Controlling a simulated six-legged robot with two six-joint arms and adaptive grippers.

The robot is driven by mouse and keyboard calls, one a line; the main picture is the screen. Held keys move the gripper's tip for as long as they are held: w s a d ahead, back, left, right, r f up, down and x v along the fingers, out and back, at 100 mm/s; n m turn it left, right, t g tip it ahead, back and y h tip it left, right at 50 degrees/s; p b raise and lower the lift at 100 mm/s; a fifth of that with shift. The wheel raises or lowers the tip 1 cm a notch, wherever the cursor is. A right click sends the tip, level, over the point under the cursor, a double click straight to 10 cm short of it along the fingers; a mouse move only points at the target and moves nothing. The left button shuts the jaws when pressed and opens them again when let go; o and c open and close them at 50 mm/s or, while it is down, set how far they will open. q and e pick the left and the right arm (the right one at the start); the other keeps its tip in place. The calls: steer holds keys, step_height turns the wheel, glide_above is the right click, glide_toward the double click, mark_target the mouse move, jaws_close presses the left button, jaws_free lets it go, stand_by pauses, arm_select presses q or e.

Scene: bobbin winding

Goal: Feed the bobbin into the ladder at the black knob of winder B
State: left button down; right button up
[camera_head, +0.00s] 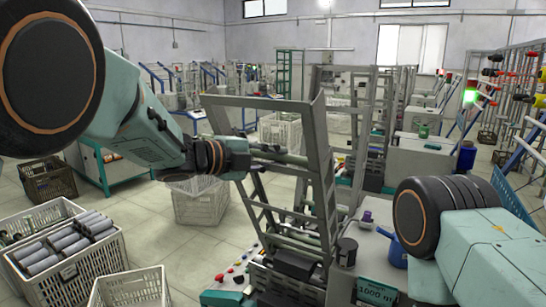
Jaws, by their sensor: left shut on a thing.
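My left gripper (262,162) reaches in from the left, level with the upper part of a tall grey ladder frame (319,150). It is shut on a slim grey-green bobbin (288,157), whose visible end points right, towards the ladder's rails. I cannot tell whether the bobbin touches the rails. The ladder stands tilted over a winder with dark parts at its base. No letter B is readable. Of my right arm only upper links show at the right; its gripper is out of view.
A white crate of grey bobbins (68,283) stands at lower left, with another white crate (132,288) beside it. A sign (376,292) and a blue jug (397,250) are near the winder. More machines fill the back. Open floor (165,240) lies left of the winder.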

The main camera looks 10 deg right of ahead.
arm_select(q)
steer(key=shift+r, duration=0.1)
steer(key=c, duration=1.1)
jaws_free()
steer(key=shift+c, duration=0.2)
steer(key=shift+o, duration=0.4)
steer(key=shift+o, duration=1.2)
steer(key=s+a+r+p, duration=0.3)
steer(key=s+a+r, duration=0.2)
steer(key=a+r, duration=0.1)
steer(key=shift+s+a, duration=0.25)
steer(key=shift+a, duration=0.3)
